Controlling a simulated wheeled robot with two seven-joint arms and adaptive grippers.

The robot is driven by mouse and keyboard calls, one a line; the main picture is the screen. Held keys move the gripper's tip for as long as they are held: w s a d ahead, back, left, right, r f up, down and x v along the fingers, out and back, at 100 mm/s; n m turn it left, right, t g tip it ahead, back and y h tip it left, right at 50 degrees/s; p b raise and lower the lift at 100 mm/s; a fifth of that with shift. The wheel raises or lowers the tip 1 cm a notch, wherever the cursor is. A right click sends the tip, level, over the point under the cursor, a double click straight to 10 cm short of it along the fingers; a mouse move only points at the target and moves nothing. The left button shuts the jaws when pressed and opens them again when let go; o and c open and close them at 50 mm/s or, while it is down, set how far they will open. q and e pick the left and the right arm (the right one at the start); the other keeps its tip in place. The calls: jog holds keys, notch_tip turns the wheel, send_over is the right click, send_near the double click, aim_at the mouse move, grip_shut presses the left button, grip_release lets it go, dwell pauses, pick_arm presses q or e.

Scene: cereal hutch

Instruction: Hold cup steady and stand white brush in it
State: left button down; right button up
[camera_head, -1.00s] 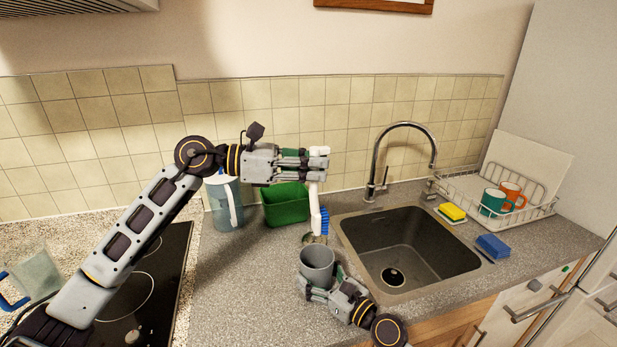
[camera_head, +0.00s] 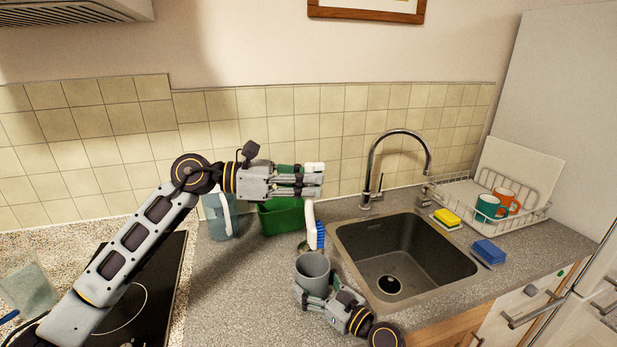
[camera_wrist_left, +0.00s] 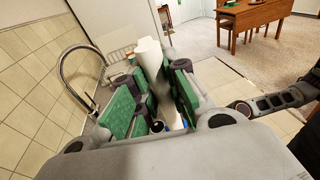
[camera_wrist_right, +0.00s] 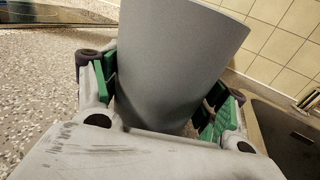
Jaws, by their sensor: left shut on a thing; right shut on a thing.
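The white brush (camera_head: 312,222) hangs upright in the head view with its blue bristles low and facing right. My left gripper (camera_head: 314,181) is shut on its upper handle; the white handle also shows between the fingers in the left wrist view (camera_wrist_left: 149,55). The grey cup (camera_head: 312,272) stands upright on the counter left of the sink. My right gripper (camera_head: 312,295) is shut around the cup, whose wall fills the right wrist view (camera_wrist_right: 175,65). The brush head is above and slightly behind the cup's mouth in the picture, apart from it.
A green bin (camera_head: 281,216) and a blue-grey jug (camera_head: 220,216) stand behind on the counter. The sink (camera_head: 405,290) and tap (camera_head: 372,170) are right of the cup. A yellow sponge (camera_head: 447,216), blue sponge (camera_head: 488,251) and dish rack (camera_head: 535,212) lie farther right.

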aim_at(309, 232)
pick_arm(q)
jog(key=shift+f, duration=6.35)
jog(key=c, duration=1.3)
grip_release()
jog(key=shift+a, duration=0.15)
jog(key=shift+s+a+r, duration=0.2)
jog(key=shift+s+a, duration=0.05)
jog(key=shift+a, duration=1.7)
jog(key=shift+s+a+r, duration=0.25)
jog(key=shift+a, duration=1.65)
jog(key=shift+s+a+r, duration=0.2)
jog(key=shift+s+a, duration=0.05)
jog(key=shift+a, duration=1.7)
pick_arm(e)
jog(key=o, duration=1.1)
